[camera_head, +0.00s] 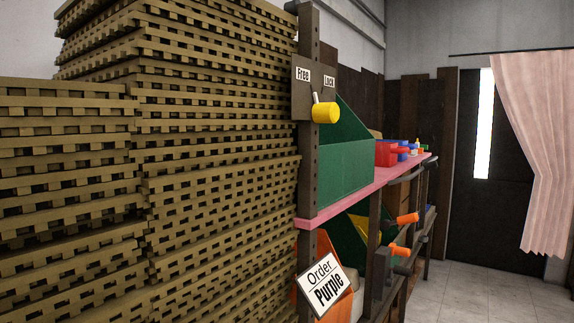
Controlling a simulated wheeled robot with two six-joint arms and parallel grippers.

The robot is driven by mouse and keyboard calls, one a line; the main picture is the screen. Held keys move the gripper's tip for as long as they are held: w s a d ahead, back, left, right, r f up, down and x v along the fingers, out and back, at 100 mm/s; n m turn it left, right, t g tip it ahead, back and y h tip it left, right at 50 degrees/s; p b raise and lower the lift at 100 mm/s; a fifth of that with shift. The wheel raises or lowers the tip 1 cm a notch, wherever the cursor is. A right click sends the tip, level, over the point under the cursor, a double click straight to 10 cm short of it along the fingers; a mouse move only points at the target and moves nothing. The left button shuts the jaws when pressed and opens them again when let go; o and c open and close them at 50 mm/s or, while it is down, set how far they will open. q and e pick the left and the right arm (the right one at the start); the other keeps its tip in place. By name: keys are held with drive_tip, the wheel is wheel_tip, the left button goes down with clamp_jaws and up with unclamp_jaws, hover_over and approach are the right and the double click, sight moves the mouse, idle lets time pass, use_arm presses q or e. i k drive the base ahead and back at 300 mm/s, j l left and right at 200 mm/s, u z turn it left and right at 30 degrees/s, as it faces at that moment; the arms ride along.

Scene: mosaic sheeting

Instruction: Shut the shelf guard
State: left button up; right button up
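A metal shelf post (309,170) stands near the middle. Dark bars (408,167) show along the shelf's far front edge. I cannot tell which part is the guard. Neither of my grippers is in view.
Tall stacks of slatted pallets (215,150) fill the left side. Red bins (388,152) stand on the pink shelf. An "Order Purple" sign (325,287) and orange handles (406,219) stick out below. Open tiled floor (490,293) lies to the right, before a door (480,200) and pink curtain (535,150).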

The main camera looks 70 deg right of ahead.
sight(432, 164)
drive_tip(key=z, duration=1.8)
drive_tip(key=i+l+z, duration=0.15)
drive_tip(key=l+z, duration=0.2)
drive_tip(key=i+l+z, duration=0.15)
drive_tip(key=z, duration=0.25)
drive_tip(key=i+l+z, duration=0.35)
drive_tip(key=k+j, duration=0.1)
